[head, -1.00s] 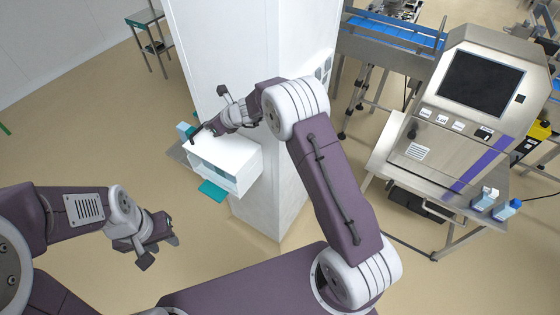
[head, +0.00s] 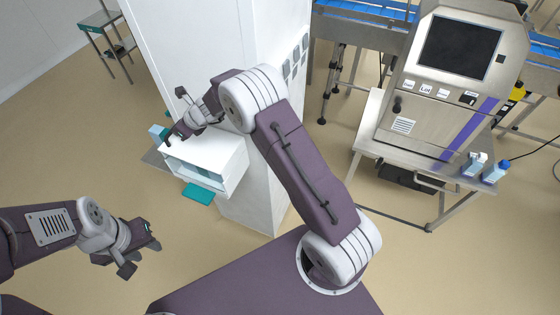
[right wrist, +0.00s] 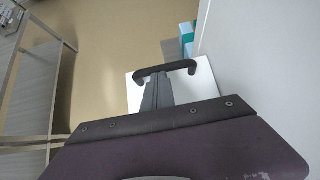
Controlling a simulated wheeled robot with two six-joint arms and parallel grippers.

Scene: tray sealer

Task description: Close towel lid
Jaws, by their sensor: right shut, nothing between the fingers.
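The towel dispenser (head: 216,154) is a white box on the side of a white column in the head view. Its front shows a recess with pale teal inside, and teal material (head: 198,195) shows below it. Whether the top is a separate lid is unclear. My right gripper (head: 177,128) is over the box's far left top edge, shut and empty; contact cannot be told. In the right wrist view, the dark gripper (right wrist: 165,72) is above the white top (right wrist: 204,82). My left gripper (head: 143,252) hangs low at the left, over the floor, apart from the dispenser; its jaw gap is unclear.
The white column (head: 262,120) stands right behind the dispenser. A steel sealer machine (head: 440,110) stands at the right, with small blue-and-white bottles (head: 494,172) on its table. A small steel table (head: 103,22) is at the back left. Floor (head: 60,150) is clear at left.

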